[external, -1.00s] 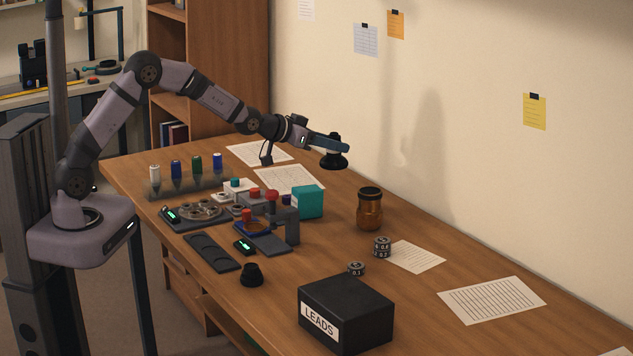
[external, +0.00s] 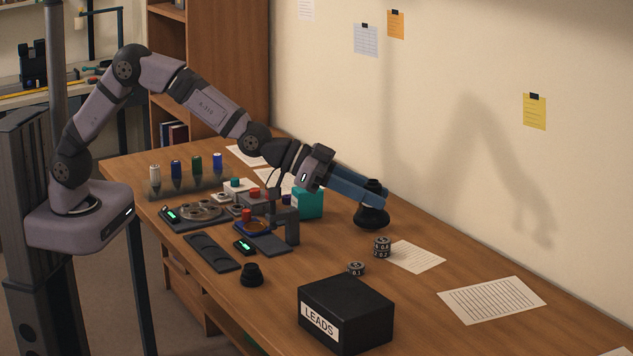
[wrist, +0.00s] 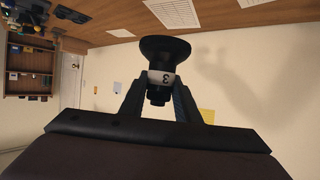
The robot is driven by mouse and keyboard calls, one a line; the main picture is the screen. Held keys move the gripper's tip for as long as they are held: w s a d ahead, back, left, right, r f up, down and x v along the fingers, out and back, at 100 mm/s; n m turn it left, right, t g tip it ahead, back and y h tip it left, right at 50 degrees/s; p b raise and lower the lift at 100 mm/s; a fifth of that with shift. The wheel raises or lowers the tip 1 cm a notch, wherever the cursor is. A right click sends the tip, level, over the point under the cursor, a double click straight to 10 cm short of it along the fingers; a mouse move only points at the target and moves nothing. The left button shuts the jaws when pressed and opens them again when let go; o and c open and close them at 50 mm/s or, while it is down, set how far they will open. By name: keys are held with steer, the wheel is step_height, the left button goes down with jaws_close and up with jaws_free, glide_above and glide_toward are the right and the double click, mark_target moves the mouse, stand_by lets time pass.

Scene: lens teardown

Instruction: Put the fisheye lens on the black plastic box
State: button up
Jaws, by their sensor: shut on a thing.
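My gripper (external: 374,192) is shut on a black lens with a wide flared end, which looks like the fisheye lens (external: 372,217). The lens hangs flared end down above the table, behind and above the black box. In the wrist view, the lens (wrist: 165,50) sits between both fingers of my gripper (wrist: 160,98) and has a white band with a "3". The black plastic box (external: 350,305), labelled LEADS, stands closed at the front right of the table. Its flat top is clear.
Small dark numbered cylinders (external: 381,247) stand between the lens and the box. A small black lens-like part (external: 251,275) stands left of the box. A teal cube (external: 308,203) and several fixtures are farther left. Papers (external: 492,300) lie at right.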

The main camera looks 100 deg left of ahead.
steer(key=s+d+m+h, duration=0.1)
steer(key=s+d+h, duration=0.1)
steer(key=d, duration=1.1)
steer(key=shift+d+r+m+p, duration=0.35)
steer(key=shift+r+m+p, duration=0.05)
steer(key=shift+r, duration=0.05)
steer(key=p, duration=0.2)
glide_above(346, 303)
steer(key=shift+f, duration=5)
steer(key=shift+w+f, duration=0.1)
steer(key=shift+f, duration=0.05)
steer(key=shift+f+b, duration=0.1)
steer(key=shift+b, duration=0.3)
steer(key=o, duration=1.1)
steer(key=shift+o, duration=0.2)
